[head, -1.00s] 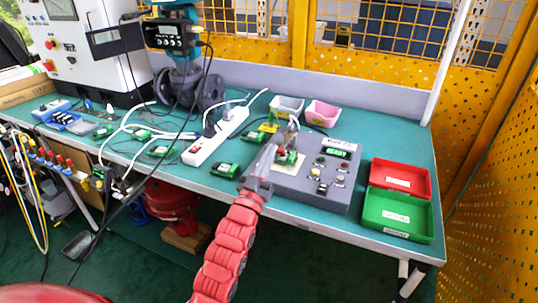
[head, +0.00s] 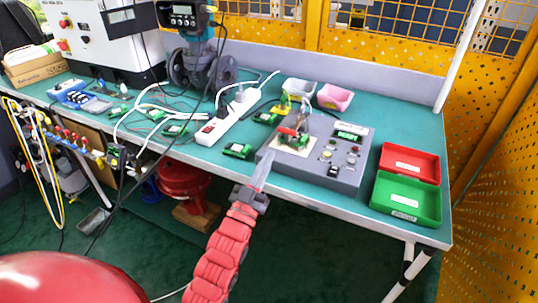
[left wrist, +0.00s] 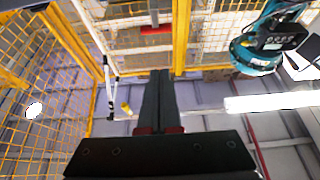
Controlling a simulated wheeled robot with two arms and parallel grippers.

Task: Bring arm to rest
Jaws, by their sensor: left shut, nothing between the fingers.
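My left gripper (head: 268,157) is at the front edge of the bench, in front of the left edge of the grey control box (head: 313,168) in the head view. Its fingers are together and hold nothing. In the left wrist view the dark closed fingers (left wrist: 161,74) point toward the yellow mesh fence and the ceiling structure. The red left arm (head: 222,255) reaches up from the bottom of the head view. My right gripper is not in view.
Floor in front of the bench is open.

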